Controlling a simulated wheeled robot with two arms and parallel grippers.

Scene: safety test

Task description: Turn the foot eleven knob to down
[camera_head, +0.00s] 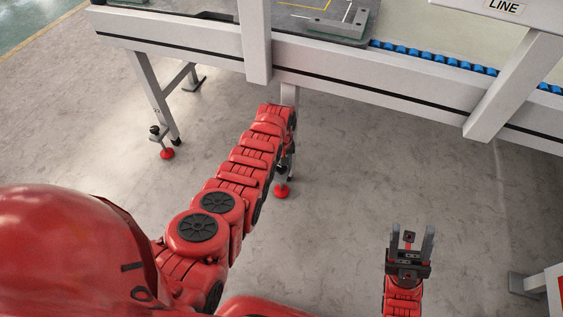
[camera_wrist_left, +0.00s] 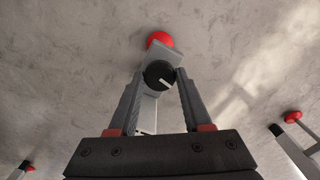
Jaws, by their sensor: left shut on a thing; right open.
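In the left wrist view, a round black knob (camera_wrist_left: 157,76) with a short white mark sits on a grey bracket (camera_wrist_left: 146,112) below a red foot (camera_wrist_left: 159,39). The white mark lies nearly level, toward the knob's right side. My left gripper (camera_wrist_left: 159,84) has a finger on each side of the knob and is shut on it. In the head view my left arm reaches to a conveyor leg with a red foot (camera_head: 281,191); the arm mostly hides the knob and left gripper there. My right gripper (camera_head: 411,245) is open and empty, over the floor. No foot number is readable.
Another conveyor leg with a red foot (camera_head: 167,154) stands to the left. The conveyor frame (camera_head: 360,84) with blue rollers (camera_head: 440,58) crosses above my left arm. A grey post (camera_head: 512,85) stands at right. The floor between my arms is clear.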

